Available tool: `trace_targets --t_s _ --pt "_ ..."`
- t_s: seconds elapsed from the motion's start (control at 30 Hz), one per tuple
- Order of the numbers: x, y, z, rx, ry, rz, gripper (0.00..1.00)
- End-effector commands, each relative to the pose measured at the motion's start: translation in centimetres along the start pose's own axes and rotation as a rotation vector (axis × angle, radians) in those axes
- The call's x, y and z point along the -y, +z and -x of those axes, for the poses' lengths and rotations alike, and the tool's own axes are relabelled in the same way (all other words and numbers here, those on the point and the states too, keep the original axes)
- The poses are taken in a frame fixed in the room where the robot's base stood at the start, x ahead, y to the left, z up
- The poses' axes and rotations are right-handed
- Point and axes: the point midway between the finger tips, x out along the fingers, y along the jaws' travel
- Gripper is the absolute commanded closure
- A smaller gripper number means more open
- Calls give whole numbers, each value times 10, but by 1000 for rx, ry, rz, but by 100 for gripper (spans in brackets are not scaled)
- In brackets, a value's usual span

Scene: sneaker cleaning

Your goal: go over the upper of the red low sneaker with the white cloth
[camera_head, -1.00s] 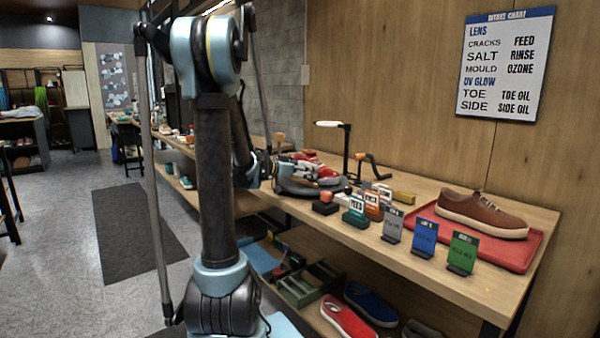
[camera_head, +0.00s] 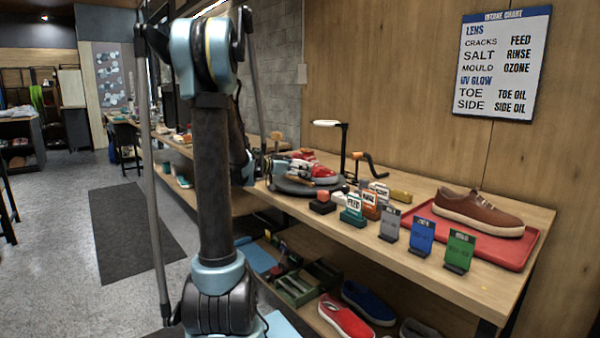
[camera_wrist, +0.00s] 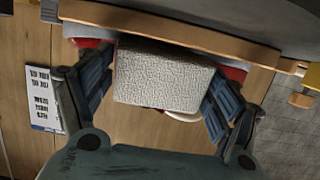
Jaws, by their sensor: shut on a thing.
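The red low sneaker (camera_head: 324,172) sits on a dark round stand (camera_head: 290,187) on the bench, partly hidden by my arm's end. In the wrist view, red parts of its upper (camera_wrist: 236,73) show on both sides of the white cloth, and a brown strip that looks like its sole (camera_wrist: 190,27) runs across the top. My gripper (camera_wrist: 160,88) is shut on the white cloth (camera_wrist: 165,75), a pale textured block between its fingers. The cloth lies in front of the sneaker's upper; whether it touches cannot be told.
A brown sneaker (camera_head: 482,210) rests on a red tray (camera_head: 510,253) at right. Several small label stands (camera_head: 422,237) line the bench's front edge. A lamp (camera_head: 328,124) and a crank-like tool (camera_head: 372,160) stand behind. Blue (camera_head: 368,302) and red shoes (camera_head: 345,316) lie on the lower shelf.

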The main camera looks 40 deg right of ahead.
Motion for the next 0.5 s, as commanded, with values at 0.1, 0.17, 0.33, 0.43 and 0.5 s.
trace_targets --t_s 0.1,0.17,0.33,0.43,0.5 --pt "4 0 0 0 0 0 36" --pt "6 0 0 0 0 0 36" --pt "14 0 1 0 -2 0 36" --pt "21 0 1 0 -2 0 36" --pt "26 0 2 0 -1 0 36"
